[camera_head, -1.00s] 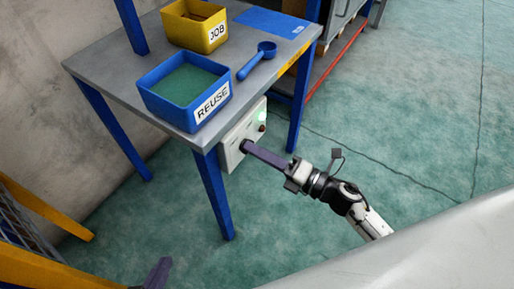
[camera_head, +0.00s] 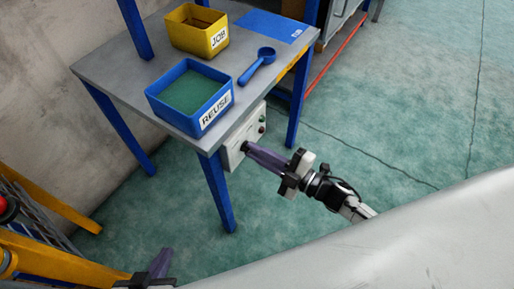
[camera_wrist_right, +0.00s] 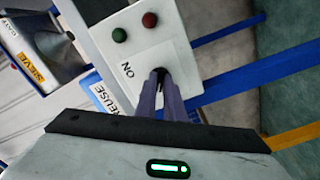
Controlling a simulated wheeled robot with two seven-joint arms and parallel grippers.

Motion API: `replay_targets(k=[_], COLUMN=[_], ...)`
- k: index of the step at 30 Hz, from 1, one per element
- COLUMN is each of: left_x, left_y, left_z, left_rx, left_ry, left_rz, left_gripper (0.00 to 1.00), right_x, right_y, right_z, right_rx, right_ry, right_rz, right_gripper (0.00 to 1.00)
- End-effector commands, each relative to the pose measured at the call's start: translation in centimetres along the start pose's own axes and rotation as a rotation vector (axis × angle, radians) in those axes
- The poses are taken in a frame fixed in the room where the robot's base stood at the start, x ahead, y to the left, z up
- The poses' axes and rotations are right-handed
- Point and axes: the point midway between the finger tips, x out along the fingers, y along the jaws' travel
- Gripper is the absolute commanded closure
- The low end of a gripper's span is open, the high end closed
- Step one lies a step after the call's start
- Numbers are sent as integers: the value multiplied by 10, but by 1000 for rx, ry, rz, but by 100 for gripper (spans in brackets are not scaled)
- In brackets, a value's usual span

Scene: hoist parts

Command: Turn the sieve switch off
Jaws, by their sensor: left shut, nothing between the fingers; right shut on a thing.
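The sieve switch box (camera_head: 234,153) is a pale box on the front side of the table, below its top. In the wrist view the box (camera_wrist_right: 140,55) carries a green lamp (camera_wrist_right: 119,35), a red lamp (camera_wrist_right: 149,20) and the word ON beside a black switch knob (camera_wrist_right: 158,73). Both lamps look dark. My right gripper (camera_head: 248,148) is shut on the knob, its purple fingers (camera_wrist_right: 165,92) on either side; they partly hide it, so its exact angle is unclear. My left gripper (camera_head: 164,252) is shut and empty, low in the head view, away from the box.
The grey table (camera_head: 118,72) with blue legs bears a blue REUSE bin (camera_head: 165,104), a yellow JOB bin (camera_head: 190,38), a blue scoop (camera_head: 257,66) and a blue mat (camera_head: 270,25). A yellow SIEVE label (camera_wrist_right: 40,68) shows in the wrist view. Floor to the right is clear.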

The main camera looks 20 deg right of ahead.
Motion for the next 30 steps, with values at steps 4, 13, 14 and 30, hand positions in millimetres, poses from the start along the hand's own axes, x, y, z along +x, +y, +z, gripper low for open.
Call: replay_targets(k=[4,13,14,30], left_x=[-4,-7,-7,-8], left_y=[0,0,0,1], left_z=[0,-3,-4,-6], left_rx=[3,3,3,-1], left_ry=[-10,-10,-9,-6], left_rz=[-2,-4,-4,-4], left_gripper=[100,100,100,100], right_x=[0,0,0,0], right_y=[1,1,1,0], right_z=[0,1,1,1], right_rx=[115,277,287,342], right_ry=[-2,-2,-1,-1], right_rz=[-2,0,0,0], right_gripper=[100,100,100,100])
